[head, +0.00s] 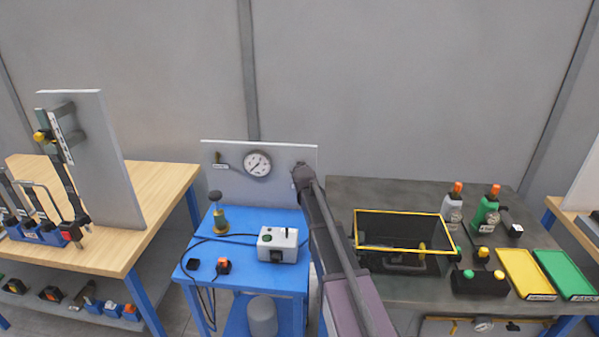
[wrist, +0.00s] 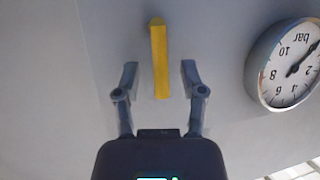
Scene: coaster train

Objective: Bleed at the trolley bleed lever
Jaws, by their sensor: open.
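In the wrist view a yellow lever (wrist: 159,50), a straight bar, stands out against the grey panel (wrist: 105,30). My gripper (wrist: 159,67) is open, with one finger on each side of the lever and a gap on both sides. I cannot tell how deep the lever sits between the fingers. A round pressure gauge (wrist: 288,65) is to the right, upside down in this view. In the head view the blue trolley (head: 240,280) carries the upright panel (head: 285,190) with the gauge (head: 257,164). My arm hides the lever and my gripper there.
A small olive handle (head: 218,157) is at the panel's left. A brass fitting (head: 220,218) and a grey switch box (head: 278,243) stand on the trolley top. A wooden bench (head: 150,185) is at left, a dark bench (head: 380,190) with a black bin (head: 403,213) at right.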

